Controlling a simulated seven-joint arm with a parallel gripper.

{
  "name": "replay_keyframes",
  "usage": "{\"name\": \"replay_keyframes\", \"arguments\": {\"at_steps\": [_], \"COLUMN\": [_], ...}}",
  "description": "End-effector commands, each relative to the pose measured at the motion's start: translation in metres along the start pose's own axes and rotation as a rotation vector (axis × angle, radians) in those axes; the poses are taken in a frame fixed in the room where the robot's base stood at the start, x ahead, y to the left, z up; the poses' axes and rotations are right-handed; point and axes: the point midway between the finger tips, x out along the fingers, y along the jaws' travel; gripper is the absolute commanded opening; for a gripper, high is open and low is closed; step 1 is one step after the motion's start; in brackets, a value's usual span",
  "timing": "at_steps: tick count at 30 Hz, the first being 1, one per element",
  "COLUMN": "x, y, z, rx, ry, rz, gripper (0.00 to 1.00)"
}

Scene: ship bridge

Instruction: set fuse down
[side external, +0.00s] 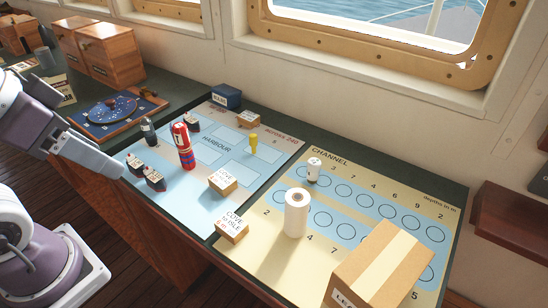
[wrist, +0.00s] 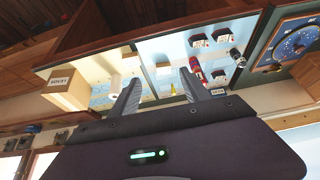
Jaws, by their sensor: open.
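My gripper (side external: 112,168) is at the left of the chart table in the side view. In the wrist view its two fingers (wrist: 160,90) are apart with nothing held between them. No part is clearly marked as the fuse. A small dark-and-grey cylinder (side external: 148,131) stands upright at the back left of the harbour chart and may be it; it also shows in the wrist view (wrist: 236,57). A small white cylinder (side external: 314,169) with a dark band stands on the channel chart (side external: 268,262). A red cylinder (side external: 182,147) with a blue base stands on the harbour chart (side external: 182,197).
A tall white roll (side external: 296,213) and a large carton (side external: 380,265) stand on the channel chart. A round blue dial board (side external: 112,112) lies left.

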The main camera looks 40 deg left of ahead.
Motion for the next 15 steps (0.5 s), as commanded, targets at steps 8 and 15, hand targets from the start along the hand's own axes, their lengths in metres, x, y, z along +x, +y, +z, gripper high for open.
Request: {"name": "replay_keyframes", "arguments": {"at_steps": [8, 15], "x": [0.046, 0.178], "y": [0.013, 0.073], "z": [-0.075, -0.185], "rx": [0.046, 0.146], "ry": [0.095, 0.365], "rz": [0.029, 0.116], "gripper": [0.55, 0.55]}}
